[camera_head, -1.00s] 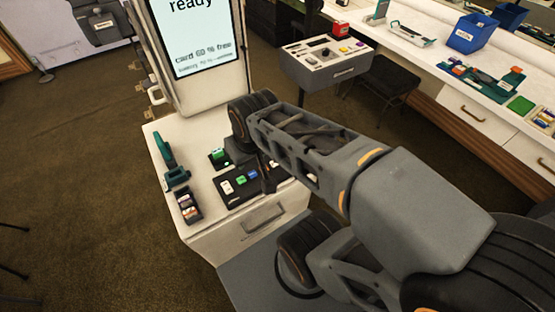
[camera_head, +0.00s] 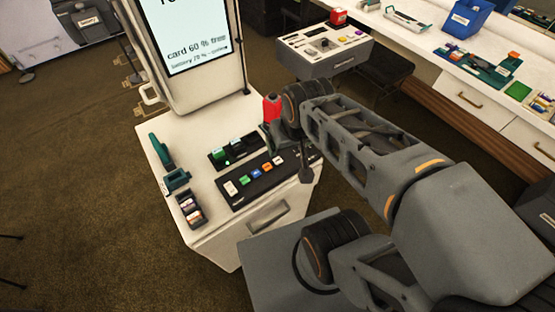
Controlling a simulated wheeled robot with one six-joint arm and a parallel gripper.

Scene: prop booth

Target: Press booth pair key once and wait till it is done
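A black key panel (camera_head: 236,191) lies on the white cabinet top. Its visible keys are a white key (camera_head: 231,188), a green key (camera_head: 244,180), a blue key (camera_head: 255,174), an orange key (camera_head: 267,167) and another pale key near my arm. Their labels are too small to read, so I cannot tell which is the pair key. My gripper (camera_head: 306,172) points down at the panel's right end, partly hidden by my arm. I cannot tell whether it touches a key. The booth screen (camera_head: 188,35) reads "card 60 % free"; its top line is cut off.
A black tray with green items (camera_head: 233,152) lies behind the panel. A teal tool (camera_head: 160,150) and a small box (camera_head: 189,210) stand left. A red object (camera_head: 271,108) rises beside my arm. A grey console (camera_head: 325,50) stands behind; a long counter is right.

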